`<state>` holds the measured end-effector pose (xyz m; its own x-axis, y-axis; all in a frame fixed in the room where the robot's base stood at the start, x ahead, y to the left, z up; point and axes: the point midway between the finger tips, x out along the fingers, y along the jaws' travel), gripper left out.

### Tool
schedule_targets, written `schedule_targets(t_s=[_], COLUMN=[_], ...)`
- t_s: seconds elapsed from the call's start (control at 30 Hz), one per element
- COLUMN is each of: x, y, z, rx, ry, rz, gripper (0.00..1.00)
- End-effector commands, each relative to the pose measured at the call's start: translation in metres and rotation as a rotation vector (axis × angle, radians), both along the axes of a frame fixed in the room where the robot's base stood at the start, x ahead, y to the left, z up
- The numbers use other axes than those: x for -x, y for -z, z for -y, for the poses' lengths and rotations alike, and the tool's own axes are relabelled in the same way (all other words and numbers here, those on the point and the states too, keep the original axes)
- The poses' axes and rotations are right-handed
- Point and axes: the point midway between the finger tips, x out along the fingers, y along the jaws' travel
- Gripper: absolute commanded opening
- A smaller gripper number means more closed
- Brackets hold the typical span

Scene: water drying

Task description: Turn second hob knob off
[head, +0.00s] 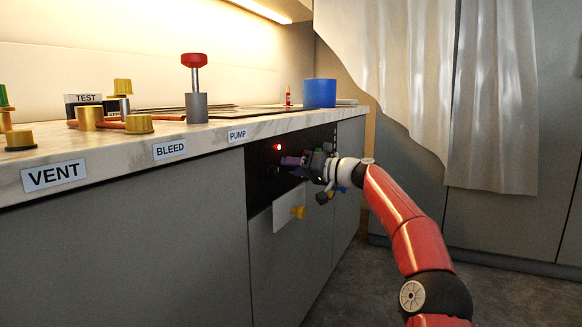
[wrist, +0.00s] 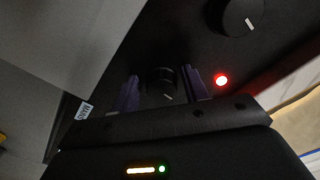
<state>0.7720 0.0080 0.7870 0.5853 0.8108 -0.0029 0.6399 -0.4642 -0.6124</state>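The black control panel (head: 262,190) is on the front of the counter and shows a lit red light (head: 277,147). In the wrist view, a black knob (wrist: 160,83) with a pale pointer mark lies between the two purple fingers of my gripper (wrist: 163,90). The fingers are apart, with a visible gap on each side of the knob. A larger black knob (wrist: 240,16) with a white mark is at the top right, near the red light (wrist: 221,80). In the head view my gripper (head: 293,161) is at the panel and hides part of it.
Above, the marble counter edge (head: 110,155) carries VENT, BLEED and PUMP labels. A red-topped valve (head: 194,85) and a blue cup (head: 319,93) stand on it. A yellow fitting (head: 297,212) sticks out below the panel. A curtain (head: 490,90) hangs to the right. The floor there is open.

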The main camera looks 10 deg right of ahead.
Motion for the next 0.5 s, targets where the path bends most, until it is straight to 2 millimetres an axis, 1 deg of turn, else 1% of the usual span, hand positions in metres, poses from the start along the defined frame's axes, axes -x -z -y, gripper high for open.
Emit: schedule_targets(t_s=[0.33, 0.47, 0.5], x=[0.001, 0.007, 0.011], y=[-0.001, -0.002, -0.003], z=[0.002, 0.013, 0.018], rx=[-0.001, -0.001, 0.000], ry=[0.003, 0.006, 0.007], rz=[0.001, 0.000, 0.001], gripper=[0.52, 0.52, 0.52])
